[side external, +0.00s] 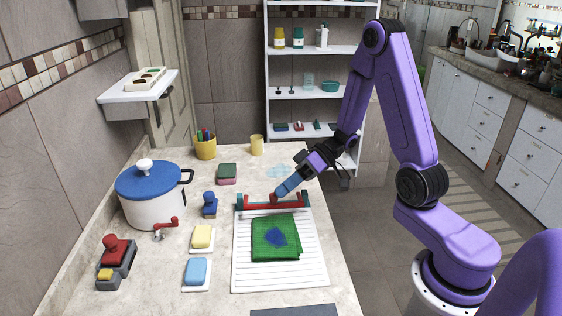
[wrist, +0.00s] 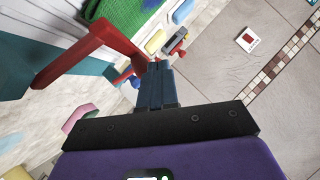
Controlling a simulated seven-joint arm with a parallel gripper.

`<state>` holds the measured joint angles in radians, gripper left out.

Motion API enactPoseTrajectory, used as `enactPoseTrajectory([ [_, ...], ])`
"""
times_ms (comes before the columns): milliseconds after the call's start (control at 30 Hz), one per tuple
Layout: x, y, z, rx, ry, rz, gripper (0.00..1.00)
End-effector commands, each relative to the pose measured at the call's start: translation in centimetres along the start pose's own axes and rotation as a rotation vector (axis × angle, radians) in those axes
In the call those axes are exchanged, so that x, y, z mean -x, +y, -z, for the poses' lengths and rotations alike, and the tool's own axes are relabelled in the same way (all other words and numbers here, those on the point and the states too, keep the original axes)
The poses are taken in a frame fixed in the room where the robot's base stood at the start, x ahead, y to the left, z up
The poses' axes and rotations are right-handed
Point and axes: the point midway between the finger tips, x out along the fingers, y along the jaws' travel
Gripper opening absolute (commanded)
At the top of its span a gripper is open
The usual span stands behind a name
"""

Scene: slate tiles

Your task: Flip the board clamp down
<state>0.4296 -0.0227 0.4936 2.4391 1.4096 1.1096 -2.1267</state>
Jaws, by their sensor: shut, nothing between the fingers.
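The board clamp is a red bar (side external: 258,207) with teal end blocks, lying across the far end of a white ribbed board (side external: 311,263). A short red tab sticks up near its middle. In the wrist view the red clamp (wrist: 78,56) fills the upper left, with an arm reaching toward the fingers. My gripper (side external: 278,193) is shut with nothing in it. Its blue fingertips are at the clamp's tab; I cannot tell whether they touch. The fingers also show in the wrist view (wrist: 156,72). A green folded cloth (side external: 264,250) with a blue patch lies on the board.
Left of the board are a yellow sponge (side external: 202,235), a blue sponge (side external: 196,270), a blue-handled stamp (side external: 210,205) and a white pot (side external: 150,207). A green and pink sponge (side external: 227,174) and yellow cups stand behind. The counter's right edge is close to the board.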

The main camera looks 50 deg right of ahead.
Motion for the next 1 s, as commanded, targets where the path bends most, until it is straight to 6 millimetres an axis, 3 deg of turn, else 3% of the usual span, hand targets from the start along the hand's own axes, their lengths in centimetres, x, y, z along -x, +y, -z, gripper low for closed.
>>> enactPoseTrajectory([
  [367, -1.0, -0.1, -1.4, -0.002, -0.001, 0.000, 0.00],
  [1000, -1.2, -0.1, -1.6, -0.001, 0.000, 0.000, 0.00],
])
